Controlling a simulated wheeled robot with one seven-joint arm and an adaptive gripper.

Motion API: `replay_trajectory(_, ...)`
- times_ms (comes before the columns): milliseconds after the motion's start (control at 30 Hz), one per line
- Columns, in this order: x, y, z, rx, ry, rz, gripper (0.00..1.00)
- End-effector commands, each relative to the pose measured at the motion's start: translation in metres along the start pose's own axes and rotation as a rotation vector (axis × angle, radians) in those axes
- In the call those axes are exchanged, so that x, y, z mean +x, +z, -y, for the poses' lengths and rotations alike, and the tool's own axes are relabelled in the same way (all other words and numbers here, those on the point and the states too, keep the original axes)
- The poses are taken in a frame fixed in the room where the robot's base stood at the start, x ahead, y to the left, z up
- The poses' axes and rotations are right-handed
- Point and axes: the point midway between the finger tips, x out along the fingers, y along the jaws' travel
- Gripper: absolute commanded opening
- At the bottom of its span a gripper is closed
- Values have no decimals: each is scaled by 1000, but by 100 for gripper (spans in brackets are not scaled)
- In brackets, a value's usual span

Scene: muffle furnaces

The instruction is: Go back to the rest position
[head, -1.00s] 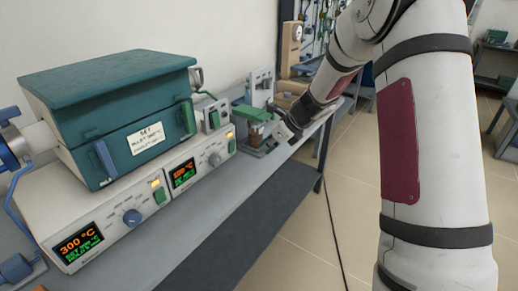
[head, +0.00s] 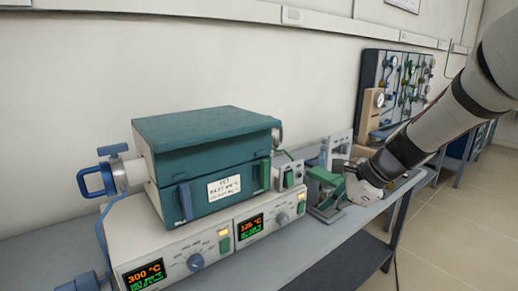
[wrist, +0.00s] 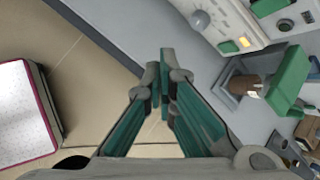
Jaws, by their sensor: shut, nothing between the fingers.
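My gripper (wrist: 160,90) is shut and empty in the wrist view, its green fingers together in front of the bench's front edge, with floor and bench surface behind them. In the head view my gripper (head: 362,190) is at the end of my arm, which reaches in from the right, and its fingers are hard to make out. It is close to a small green and grey device (head: 322,190) on the bench. The same device's green part (wrist: 290,80) shows at the right of the wrist view, with a brown cylinder beside it.
A teal muffle furnace (head: 205,160) stands on a control unit (head: 180,250) with lit displays, left of my gripper. A panel with gauges (head: 395,85) stands farther back. The bench (head: 290,255) has bare surface along its front. Open floor (head: 450,230) lies to the right.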

Motion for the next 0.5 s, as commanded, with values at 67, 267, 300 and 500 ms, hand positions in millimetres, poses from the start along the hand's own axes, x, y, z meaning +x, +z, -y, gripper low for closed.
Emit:
replay_trajectory(67, -24, 19, -28, -178, 30, -11, 0)
replay_trajectory(267, -73, 41, -106, -621, 134, -47, 0)
replay_trajectory(300, -82, 43, -122, -706, 156, -55, 0)
replay_trajectory(500, -123, 36, -200, -1116, 279, -101, 0)
